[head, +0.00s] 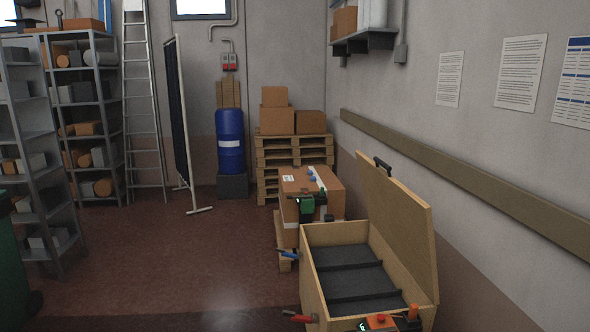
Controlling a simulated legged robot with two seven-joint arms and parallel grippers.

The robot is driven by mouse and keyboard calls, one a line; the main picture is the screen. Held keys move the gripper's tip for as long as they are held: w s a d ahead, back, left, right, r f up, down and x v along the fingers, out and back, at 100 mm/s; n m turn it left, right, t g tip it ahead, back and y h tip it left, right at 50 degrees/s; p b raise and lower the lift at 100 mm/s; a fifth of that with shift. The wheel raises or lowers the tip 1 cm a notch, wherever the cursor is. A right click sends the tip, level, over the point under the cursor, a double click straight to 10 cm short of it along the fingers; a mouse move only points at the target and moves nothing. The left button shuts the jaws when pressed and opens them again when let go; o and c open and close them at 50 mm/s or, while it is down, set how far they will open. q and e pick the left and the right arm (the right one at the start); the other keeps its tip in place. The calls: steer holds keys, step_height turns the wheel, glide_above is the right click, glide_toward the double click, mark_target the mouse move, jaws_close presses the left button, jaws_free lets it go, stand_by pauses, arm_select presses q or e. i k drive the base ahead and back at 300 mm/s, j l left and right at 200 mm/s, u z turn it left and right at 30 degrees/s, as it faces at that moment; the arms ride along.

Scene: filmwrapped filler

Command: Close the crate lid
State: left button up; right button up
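The wooden crate (313,292) stands at the lower right, with its near end cut off by the picture's bottom edge. Its lid (405,235) is open, standing up on the crate's right side and tilted toward the wall. A black handle (382,164) sits at the lid's far upper corner. The dark interior (350,277) shows low dividers and looks empty. A blue-handled part (288,254) and a red-handled part (300,317) stick out on the crate's left side. Neither of my grippers shows in the head view.
A taped cardboard box (325,185) on a pallet stands behind the crate, with a green and black device (307,206) at it. A red and orange device (381,321) is at the crate's near end. The wall rail (480,190) runs along the right. Floor (180,260) left of the crate is clear.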

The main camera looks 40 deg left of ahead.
mark_target(404, 220)
steer(key=j+u, duration=0.1)
steer(key=u, duration=1.65)
steer(key=i, duration=4.95)
steer(key=i+z, duration=0.15)
steer(key=z, duration=0.3)
steer(key=i+j+z, duration=0.15)
steer(key=z, duration=0.3)
steer(key=i+j+z, duration=0.1)
steer(key=z, duration=0.35)
steer(key=j+z, duration=0.25)
steer(key=z, duration=0.2)
steer(key=i+j+z, duration=0.1)
steer(key=j+z, duration=0.2)
steer(key=z, duration=0.15)
